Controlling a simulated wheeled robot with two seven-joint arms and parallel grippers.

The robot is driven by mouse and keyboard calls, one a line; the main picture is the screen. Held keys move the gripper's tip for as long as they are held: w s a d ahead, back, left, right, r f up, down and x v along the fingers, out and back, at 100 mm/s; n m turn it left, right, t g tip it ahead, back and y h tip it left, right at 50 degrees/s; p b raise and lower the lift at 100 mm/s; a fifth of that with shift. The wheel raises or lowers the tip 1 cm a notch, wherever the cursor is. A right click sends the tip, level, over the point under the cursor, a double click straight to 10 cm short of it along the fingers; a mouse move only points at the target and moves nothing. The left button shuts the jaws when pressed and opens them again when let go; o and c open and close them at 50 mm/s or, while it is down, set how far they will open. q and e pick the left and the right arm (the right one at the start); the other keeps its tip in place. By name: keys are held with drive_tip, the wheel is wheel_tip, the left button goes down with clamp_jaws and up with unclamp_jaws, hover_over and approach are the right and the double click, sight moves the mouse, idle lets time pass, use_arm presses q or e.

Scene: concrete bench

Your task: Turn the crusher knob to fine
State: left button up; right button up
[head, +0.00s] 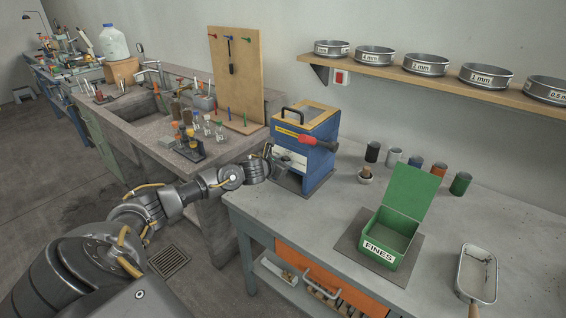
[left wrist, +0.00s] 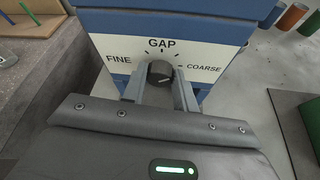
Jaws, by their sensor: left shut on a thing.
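The blue crusher (head: 308,152) with a wooden top and a red-handled lever stands on the grey bench. Its white front panel (left wrist: 110,47) reads GAP, with FINE at left and COARSE at right in the left wrist view. The dark round crusher knob (left wrist: 160,70) sits below GAP. A short pale mark shows on it, but its exact setting is hard to tell. My left gripper (head: 270,168) is at the crusher's front. In the left wrist view its two fingers (left wrist: 160,88) are shut on the knob, one on each side. The knob is hidden in the head view.
A green FINES box (head: 378,257) with a raised lid stands right of the crusher. Several small cups stand behind it, and a metal pan (head: 478,275) lies at the far right. Sieves line a wall shelf (head: 385,70). A sink bench (head: 130,112) lies to the left.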

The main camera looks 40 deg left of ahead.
use_arm(q)
drive_tip(key=n+t+h+b, duration=0.2)
drive_tip(key=n+b, duration=0.2)
drive_tip(key=n, duration=0.4)
drive_tip(key=f+n+t+h+b, duration=0.1)
drive_tip(key=n+t+h+b, duration=0.1)
drive_tip(key=n, duration=0.6)
drive_tip(key=a+n+t+h+b, duration=0.1)
drive_tip(key=n+t+h+b, duration=0.1)
drive_tip(key=n+b, duration=0.3)
drive_tip(key=shift+f+n+h+b, duration=0.15)
drive_tip(key=shift+n+h+b, duration=0.2)
drive_tip(key=shift+n+h, duration=0.8)
use_arm(e)
drive_tip(key=w+d+f, duration=0.1)
drive_tip(key=d+f, duration=0.3)
drive_tip(key=f, duration=0.7)
drive_tip(key=shift+d+h, duration=0.25)
drive_tip(key=shift+h, duration=0.05)
use_arm(q)
drive_tip(key=shift+n+t+y, duration=0.35)
drive_tip(key=shift+n+t, duration=0.05)
drive_tip(key=shift+n, duration=0.15)
drive_tip(key=o, duration=1)
drive_tip(key=shift+c, duration=0.2)
use_arm(e)
drive_tip(key=shift+w+a, duration=0.1)
